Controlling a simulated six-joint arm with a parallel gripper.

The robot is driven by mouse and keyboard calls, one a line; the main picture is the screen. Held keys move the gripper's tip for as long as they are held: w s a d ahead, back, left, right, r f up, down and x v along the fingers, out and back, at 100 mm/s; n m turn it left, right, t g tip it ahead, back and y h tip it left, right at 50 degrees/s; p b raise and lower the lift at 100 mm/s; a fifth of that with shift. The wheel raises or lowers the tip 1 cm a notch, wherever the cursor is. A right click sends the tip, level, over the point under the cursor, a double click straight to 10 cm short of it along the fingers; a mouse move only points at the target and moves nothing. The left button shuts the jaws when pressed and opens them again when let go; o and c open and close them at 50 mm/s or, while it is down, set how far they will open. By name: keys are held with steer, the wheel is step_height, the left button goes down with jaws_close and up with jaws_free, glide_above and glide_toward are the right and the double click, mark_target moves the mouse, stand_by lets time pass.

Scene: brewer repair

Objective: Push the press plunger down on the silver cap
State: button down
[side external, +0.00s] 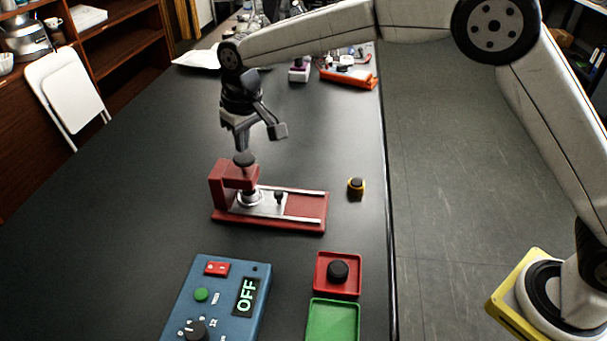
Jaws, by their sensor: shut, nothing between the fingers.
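The red press (308,222) stands on the dark table in the middle of the side external view. Its plunger has a dark round knob (244,158) on top of the red arm. The silver cap (250,199) sits under the press arm, at the left end of a silver sliding plate (270,207) with a small black knob. My gripper (241,146) is shut and empty, pointing down just above the plunger knob. I cannot tell from this view whether the fingertips touch the knob.
A blue control box (228,292) showing OFF stands in front. Beside it are a red tray (322,284) with a black knob-like part and a green tray (333,318). The table left of the press is clear.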

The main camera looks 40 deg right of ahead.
mark_target(245, 157)
steer(key=shift+f, duration=1.55)
stand_by(0.5)
steer(key=shift+r, duration=2.75)
steer(key=shift+r, duration=3)
steer(key=shift+d, duration=0.15)
steer(key=s+d+f+m, duration=0.1)
steer(key=s+d+f, duration=0.35)
steer(key=d, duration=0.25)
steer(key=s+d+f+m, duration=0.1)
steer(key=s+d+f, duration=0.2)
steer(key=s+d, duration=0.3)
steer(key=s+d+f, duration=0.4)
steer(key=s, duration=0.3)
steer(key=s+d+f+m, duration=0.1)
steer(key=s+d+f, duration=0.3)
steer(key=s, duration=0.4)
steer(key=shift+s+d+t, duration=0.15)
steer(key=shift+d+t, duration=0.25)
steer(key=shift+d, duration=0.25)
